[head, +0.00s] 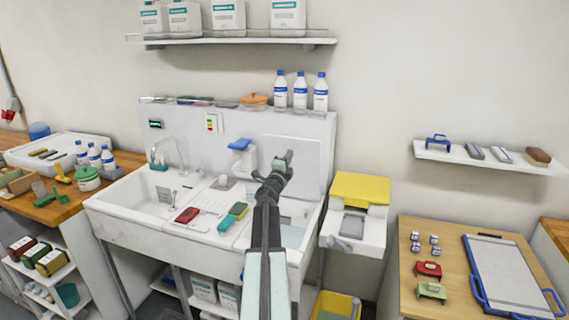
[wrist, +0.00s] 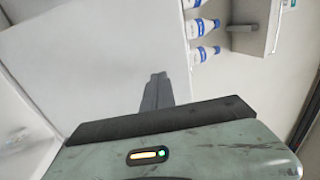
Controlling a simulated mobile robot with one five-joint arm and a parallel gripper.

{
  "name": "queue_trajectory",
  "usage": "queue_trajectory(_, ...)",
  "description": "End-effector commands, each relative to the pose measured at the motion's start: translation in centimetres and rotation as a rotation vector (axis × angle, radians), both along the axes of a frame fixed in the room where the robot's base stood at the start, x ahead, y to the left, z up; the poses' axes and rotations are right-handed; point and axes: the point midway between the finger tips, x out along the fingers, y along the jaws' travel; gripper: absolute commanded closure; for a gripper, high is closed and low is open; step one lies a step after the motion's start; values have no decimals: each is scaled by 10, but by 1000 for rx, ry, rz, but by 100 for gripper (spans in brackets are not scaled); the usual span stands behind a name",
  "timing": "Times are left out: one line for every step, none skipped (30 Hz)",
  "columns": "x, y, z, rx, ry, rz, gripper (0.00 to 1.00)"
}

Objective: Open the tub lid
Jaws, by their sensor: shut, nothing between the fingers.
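My gripper (head: 283,161) is up in front of the sink's white back panel, shut and empty. In the wrist view its dark fingers (wrist: 156,88) are together, with pale panel surface behind them. No lid is at the fingers. I cannot tell for sure which container is the tub. A small round white tub with a green lid (head: 87,173) stands on the left wooden counter, far from my gripper, and its lid looks shut. A white unit with a yellow top (head: 360,188) stands right of the sink, to the right of my gripper.
A wooden table with a blue-handled board (head: 505,275) is at right.

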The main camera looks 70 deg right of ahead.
Motion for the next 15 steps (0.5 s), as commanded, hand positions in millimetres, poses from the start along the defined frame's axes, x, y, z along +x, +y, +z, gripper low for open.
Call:
queue_trajectory(1, -9, 3, 0, 0, 0, 100)
queue_trajectory(1, -12, 3, 0, -1, 0, 100)
queue_trajectory(1, -15, 4, 0, -1, 0, 100)
queue_trajectory(1, -16, 4, 0, -1, 0, 100)
queue_trajectory(2, -18, 4, 0, -1, 0, 100)
queue_trajectory(1, -19, 4, 0, -1, 0, 100)
queue_trajectory(1, -19, 4, 0, -1, 0, 100)
queue_trajectory(1, -19, 4, 0, -1, 0, 100)
queue_trajectory(1, -19, 4, 0, -1, 0, 100)
queue_trajectory(1, -19, 4, 0, -1, 0, 100)
queue_trajectory(1, -19, 4, 0, -1, 0, 100)
queue_trajectory(1, -19, 4, 0, -1, 0, 100)
queue_trajectory(1, -19, 4, 0, -1, 0, 100)
queue_trajectory(1, -19, 4, 0, -1, 0, 100)
queue_trajectory(1, -19, 4, 0, -1, 0, 100)
